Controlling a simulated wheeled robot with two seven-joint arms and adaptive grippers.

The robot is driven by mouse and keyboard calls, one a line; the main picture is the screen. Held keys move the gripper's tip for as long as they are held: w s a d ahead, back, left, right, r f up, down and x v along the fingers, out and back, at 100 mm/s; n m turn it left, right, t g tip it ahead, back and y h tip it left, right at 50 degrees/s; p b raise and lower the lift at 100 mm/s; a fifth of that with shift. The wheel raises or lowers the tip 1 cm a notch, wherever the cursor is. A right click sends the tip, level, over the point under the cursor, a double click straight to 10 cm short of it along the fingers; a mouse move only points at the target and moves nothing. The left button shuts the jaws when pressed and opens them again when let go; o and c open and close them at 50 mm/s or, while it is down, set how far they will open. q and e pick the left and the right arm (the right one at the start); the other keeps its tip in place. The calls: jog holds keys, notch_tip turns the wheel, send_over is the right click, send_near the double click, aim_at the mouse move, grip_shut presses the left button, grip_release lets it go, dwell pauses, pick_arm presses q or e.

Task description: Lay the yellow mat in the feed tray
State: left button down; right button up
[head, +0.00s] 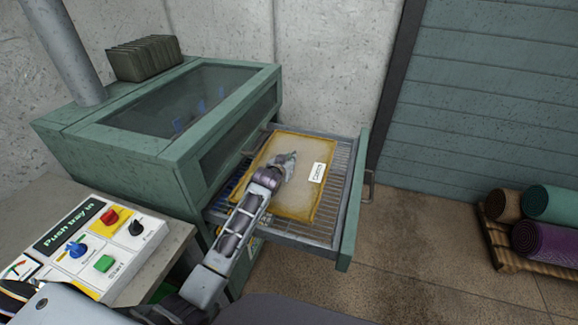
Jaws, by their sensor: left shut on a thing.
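The yellow mat (297,198) has a yellow border, a pale middle and a white label. It lies flat in or just over the pulled-out feed tray (340,205), a wire-grid drawer at the front of the green machine. I cannot tell whether it touches the grid all over. My left gripper (282,166) is over the mat's far part and shut on the mat. My left arm hides part of the mat's left side and of the tray. My right gripper is not in view.
The green machine (160,148) with a glass top stands at the left. A control panel (95,248) with knobs and buttons is at the lower left. Rolled rugs (545,237) lie on a pallet at the right. The floor between tray and pallet is clear.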

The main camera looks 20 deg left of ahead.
pick_arm(q)
jog(key=shift+f, duration=0.9)
jog(key=c, duration=1.5)
grip_release()
jog(key=shift+f, duration=0.15)
jog(key=shift+o, duration=0.2)
jog(key=shift+s, duration=0.15)
